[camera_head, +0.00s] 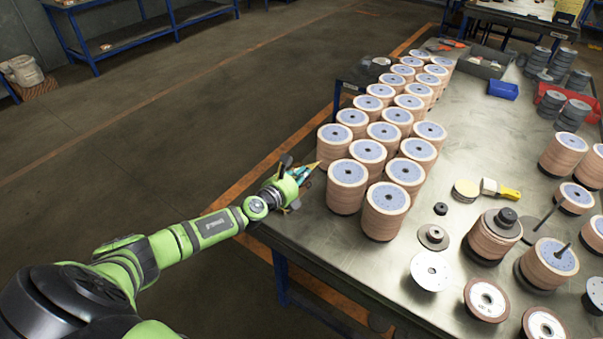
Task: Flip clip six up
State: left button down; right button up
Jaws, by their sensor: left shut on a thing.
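My left gripper (291,177) is at the left edge of the metal table (455,225), beside the nearest stacks of flap discs (343,188). It is shut on a small teal and yellow thing (304,170), partly hidden by the fingers. It may be a clip, but it is too small to tell. I cannot make out a number on it or which way it faces. My right gripper is not in view.
Two rows of disc stacks run along the table's left side. Nearer right are a grey flanged part (433,237), loose discs (430,271), a yellow-handled brush (500,189) and more stacks. A blue bin (503,90) stands farther back. The floor left of the table is clear.

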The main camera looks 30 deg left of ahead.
pick_arm(q)
jog(key=shift+w+a+r, duration=0.15)
jog(key=shift+w+r, duration=0.05)
jog(key=shift+r, duration=0.3)
jog(key=c, duration=1.4)
grip_release()
jog(key=shift+c, duration=0.2)
jog(key=shift+s+f, duration=0.1)
jog(key=shift+s, duration=0.05)
jog(key=shift+f, duration=0.1)
jog(key=v, duration=1.2)
jog(key=shift+d, duration=0.2)
